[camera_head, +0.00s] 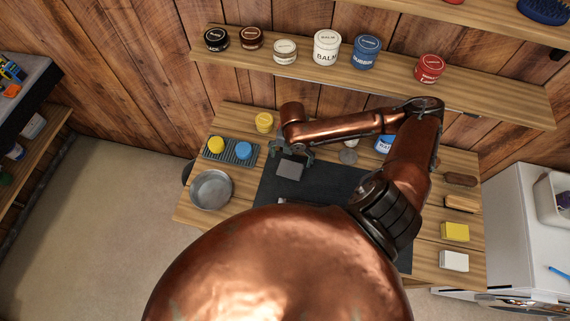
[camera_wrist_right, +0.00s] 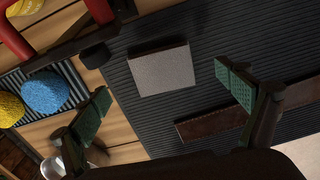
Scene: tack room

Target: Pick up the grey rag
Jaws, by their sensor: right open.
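The grey rag (camera_head: 290,168) looks like a flat, folded square. It lies on the dark ribbed mat (camera_head: 268,190), near the mat's back left corner. My right gripper (camera_head: 292,153) is over the rag's back edge in the head view. In the wrist view its green-padded fingers (camera_wrist_right: 168,100) are wide apart and empty, with the rag beyond and between them. My left gripper is not in view.
Left of the mat are a small tray (camera_head: 243,158) with yellow and blue round pieces and a metal bowl (camera_head: 211,189). A brown strap (camera_wrist_right: 212,122) lies on the mat near the rag. Brushes and blocks (camera_head: 455,232) line the right side. A shelf of tins (camera_head: 285,69) is behind.

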